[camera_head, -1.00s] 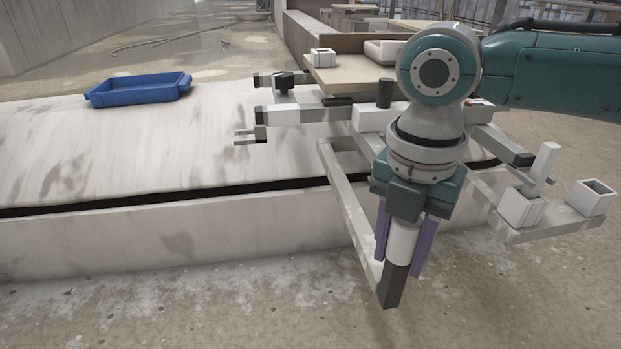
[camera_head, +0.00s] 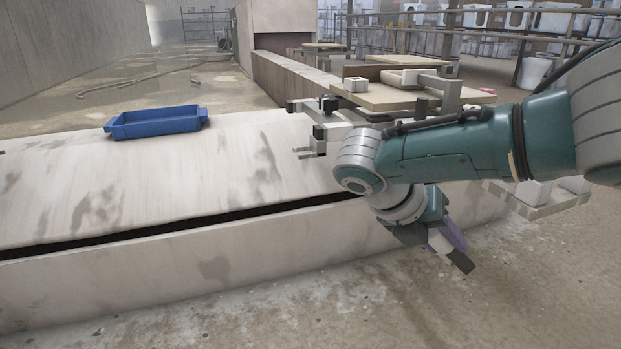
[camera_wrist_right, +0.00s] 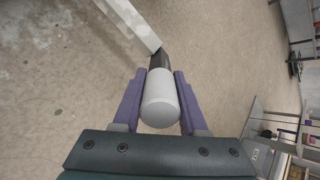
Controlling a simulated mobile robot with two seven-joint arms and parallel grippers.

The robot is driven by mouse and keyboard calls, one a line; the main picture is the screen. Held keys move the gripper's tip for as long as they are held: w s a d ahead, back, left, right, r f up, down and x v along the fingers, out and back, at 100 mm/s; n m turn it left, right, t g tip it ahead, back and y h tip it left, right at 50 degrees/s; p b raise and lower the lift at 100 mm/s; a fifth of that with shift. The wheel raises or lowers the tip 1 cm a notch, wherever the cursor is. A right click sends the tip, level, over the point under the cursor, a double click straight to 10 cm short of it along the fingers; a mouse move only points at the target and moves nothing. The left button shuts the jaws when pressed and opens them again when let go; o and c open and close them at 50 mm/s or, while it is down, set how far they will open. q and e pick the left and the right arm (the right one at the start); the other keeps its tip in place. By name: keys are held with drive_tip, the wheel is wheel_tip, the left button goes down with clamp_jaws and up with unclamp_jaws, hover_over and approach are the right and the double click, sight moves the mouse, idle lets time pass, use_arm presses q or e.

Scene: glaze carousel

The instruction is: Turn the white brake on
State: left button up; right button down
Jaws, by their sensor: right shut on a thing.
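My right gripper (camera_head: 447,240) is low at the right of the head view, its purple fingers pointing down toward the floor. It is shut on a white cylinder (camera_head: 438,241), which looks like the white brake's handle. In the right wrist view the white cylinder (camera_wrist_right: 160,100) sits between the purple fingers of the gripper (camera_wrist_right: 159,82). A dark piece (camera_wrist_right: 159,60) adjoins its far end, and a white bar (camera_wrist_right: 130,24) runs on from there to the upper left. My arm hides much of the brake's mounting in the head view. My left gripper is not in view.
A blue tray (camera_head: 156,124) stands on the pale, stained slab (camera_head: 120,185) at left. The carousel's tan board (camera_head: 385,97) and grey clamp arms (camera_head: 311,150) are behind my right arm. White box holders (camera_head: 535,192) are at right. The floor in front is clear.

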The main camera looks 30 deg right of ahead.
drive_tip(key=shift+w+a+f+h+b, duration=0.1)
drive_tip(key=shift+a+f+h+b, duration=0.3)
drive_tip(key=shift+h+b, duration=0.3)
drive_tip(key=shift+d, duration=0.1)
drive_tip(key=shift+c, duration=2.2)
unclamp_jaws()
drive_tip(key=shift+a+r+p, duration=0.25)
drive_tip(key=shift+a+p, duration=0.05)
drive_tip(key=p+v, duration=0.3)
drive_tip(key=v, duration=0.6)
drive_tip(key=shift+p, duration=0.3)
drive_tip(key=shift+w+a, duration=0.1)
drive_tip(key=shift+w, duration=0.05)
